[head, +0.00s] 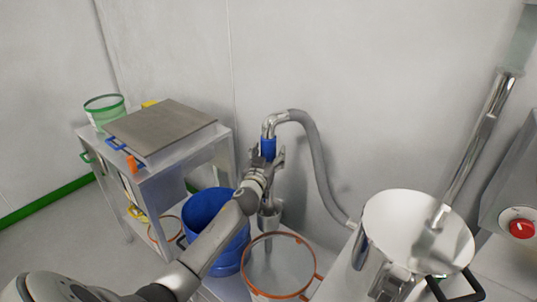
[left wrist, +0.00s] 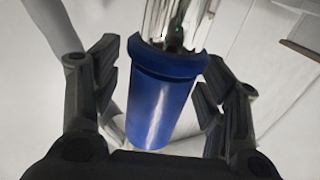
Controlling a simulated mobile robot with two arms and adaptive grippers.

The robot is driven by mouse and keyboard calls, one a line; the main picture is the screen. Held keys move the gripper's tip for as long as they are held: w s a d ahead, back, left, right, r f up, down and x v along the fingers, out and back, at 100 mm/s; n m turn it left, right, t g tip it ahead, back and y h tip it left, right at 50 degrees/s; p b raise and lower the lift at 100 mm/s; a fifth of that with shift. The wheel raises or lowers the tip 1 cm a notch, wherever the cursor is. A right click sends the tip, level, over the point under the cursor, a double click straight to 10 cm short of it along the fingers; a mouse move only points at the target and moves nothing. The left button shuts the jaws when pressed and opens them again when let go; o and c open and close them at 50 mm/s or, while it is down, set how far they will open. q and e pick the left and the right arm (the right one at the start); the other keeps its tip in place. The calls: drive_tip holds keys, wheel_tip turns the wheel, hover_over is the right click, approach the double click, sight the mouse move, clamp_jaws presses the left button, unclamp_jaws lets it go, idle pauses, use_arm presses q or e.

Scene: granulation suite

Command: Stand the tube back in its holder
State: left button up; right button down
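The tube is a metal pipe with a blue grip (head: 268,147), a bent top and a grey hose (head: 318,150). It stands about upright near the wall. Its lower end meets a metal cup-like holder (head: 269,218); I cannot tell how deep it sits, as my gripper and wrist hide part of the pipe. My left gripper (head: 266,158) is at the blue grip. In the left wrist view the blue grip (left wrist: 162,100) lies between the open fingers of my left gripper (left wrist: 160,88), with a narrow gap visible at the left finger. My right gripper is not in view.
A blue bucket (head: 211,222) and an orange-rimmed container (head: 278,268) stand close below my left arm. A large steel vessel (head: 372,225) is at right. A metal cart (head: 178,160) with a grey lid stands at left. Bare floor shows at far left.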

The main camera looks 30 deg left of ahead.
use_arm(q)
drive_tip(key=shift+f, duration=0.2)
drive_tip(key=v, duration=1.2)
drive_tip(key=shift+r, duration=0.2)
